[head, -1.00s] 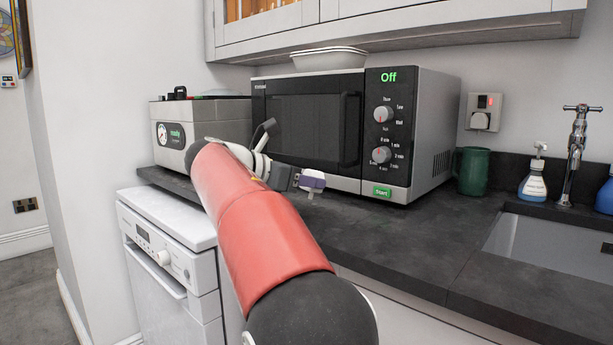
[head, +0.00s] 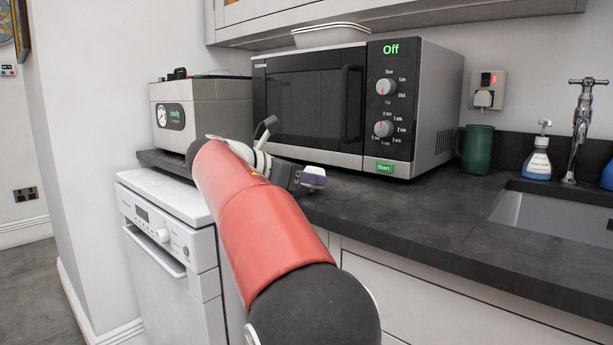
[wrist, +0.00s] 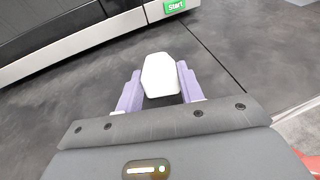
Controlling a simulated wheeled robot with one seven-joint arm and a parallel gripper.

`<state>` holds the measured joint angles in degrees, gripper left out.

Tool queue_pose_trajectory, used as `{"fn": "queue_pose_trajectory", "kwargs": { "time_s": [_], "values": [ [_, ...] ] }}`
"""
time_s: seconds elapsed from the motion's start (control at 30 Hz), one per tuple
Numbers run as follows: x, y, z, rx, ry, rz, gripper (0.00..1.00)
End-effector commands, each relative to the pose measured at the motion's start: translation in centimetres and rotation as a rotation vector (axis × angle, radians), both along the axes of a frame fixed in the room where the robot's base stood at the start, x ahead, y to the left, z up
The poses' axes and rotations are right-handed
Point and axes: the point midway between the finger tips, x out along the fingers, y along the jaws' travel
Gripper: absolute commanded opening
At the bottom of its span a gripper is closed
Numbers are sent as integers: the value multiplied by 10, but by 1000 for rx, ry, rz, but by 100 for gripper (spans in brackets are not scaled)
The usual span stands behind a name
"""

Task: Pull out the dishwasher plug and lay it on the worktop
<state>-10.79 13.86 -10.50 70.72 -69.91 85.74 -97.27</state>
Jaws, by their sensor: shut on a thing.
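My gripper (head: 312,178) is shut on a white plug (wrist: 160,76), which sits between its purple fingers in the wrist view. No cable shows on it there. The gripper is over the dark worktop (head: 400,212), in front of the microwave; whether the plug touches the surface I cannot tell. A wall socket (head: 488,88) with a red light is at the right of the microwave, and a white plug-like piece (head: 484,99) sits in its lower part. The white dishwasher (head: 170,235) stands below the worktop at the left, partly behind my arm.
The microwave (head: 310,105) stands behind my gripper, with a grey appliance (head: 200,115) to its left. A green mug (head: 476,149), a soap bottle (head: 537,158), a tap (head: 582,125) and a sink (head: 550,215) are on the right. The worktop before the microwave is clear.

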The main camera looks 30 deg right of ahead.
Motion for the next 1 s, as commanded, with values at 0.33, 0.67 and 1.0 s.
{"fn": "queue_pose_trajectory", "kwargs": {
  "time_s": [0.33, 0.67, 1.0],
  "values": [
    [0, 0, 0, 0, 0, 0, 63],
    [-1, 13, 5, 0, 0, 3, 63],
    [-7, 65, 21, 0, 0, 2, 63]
  ]
}}
